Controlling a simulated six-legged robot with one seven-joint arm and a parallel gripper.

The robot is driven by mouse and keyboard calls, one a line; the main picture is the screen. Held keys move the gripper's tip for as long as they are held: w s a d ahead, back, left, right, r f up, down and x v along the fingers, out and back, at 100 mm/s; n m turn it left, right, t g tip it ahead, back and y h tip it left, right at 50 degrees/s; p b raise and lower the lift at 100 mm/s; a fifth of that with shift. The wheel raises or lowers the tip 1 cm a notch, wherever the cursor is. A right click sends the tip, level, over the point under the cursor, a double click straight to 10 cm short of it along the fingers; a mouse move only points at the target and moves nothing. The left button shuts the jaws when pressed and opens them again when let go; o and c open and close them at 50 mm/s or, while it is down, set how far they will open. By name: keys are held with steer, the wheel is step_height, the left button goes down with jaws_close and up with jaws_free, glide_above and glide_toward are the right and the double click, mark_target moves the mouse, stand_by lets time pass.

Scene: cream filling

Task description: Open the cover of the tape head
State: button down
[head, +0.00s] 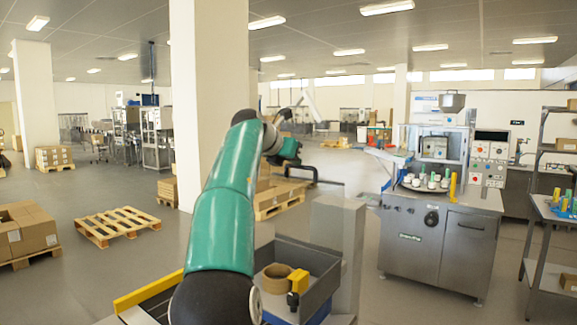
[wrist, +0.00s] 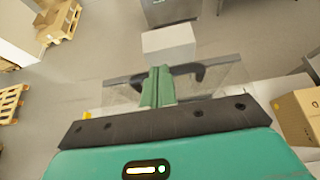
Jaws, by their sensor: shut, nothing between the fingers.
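In the wrist view my gripper (wrist: 157,88) is shut, its green fingers together with nothing between them. Just beyond the fingertips is a see-through panel (wrist: 222,80) with a dark curved handle (wrist: 190,70); it looks like the tape head cover, lying across behind the fingers. Whether the fingers touch the handle I cannot tell. In the head view my green arm reaches forward, and its far end (head: 284,150) is small and partly hidden by my own arm; the fingers are not clear there. The cover's hinge is not clear in either view.
A grey tray (head: 325,262) with a brown tape roll (head: 277,277) and a yellow tool (head: 298,282) stands close to my arm. A grey post (head: 337,245) rises beside it. A steel filling machine (head: 440,245) is at right. A cardboard box (wrist: 300,118) lies right of my gripper.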

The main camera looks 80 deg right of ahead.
steer(key=shift+s+d, duration=0.15)
steer(key=shift+d, duration=0.3)
steer(key=shift+s+d+r, duration=0.1)
steer(key=shift+s+r, duration=0.05)
steer(key=shift+r, duration=0.15)
steer(key=shift+s+d, duration=0.2)
steer(key=shift+d, duration=0.45)
steer(key=shift+a, duration=0.1)
steer(key=v, duration=1.3)
steer(key=shift+w+a, duration=0.15)
steer(key=shift+a, duration=0.1)
steer(key=shift+r, duration=0.1)
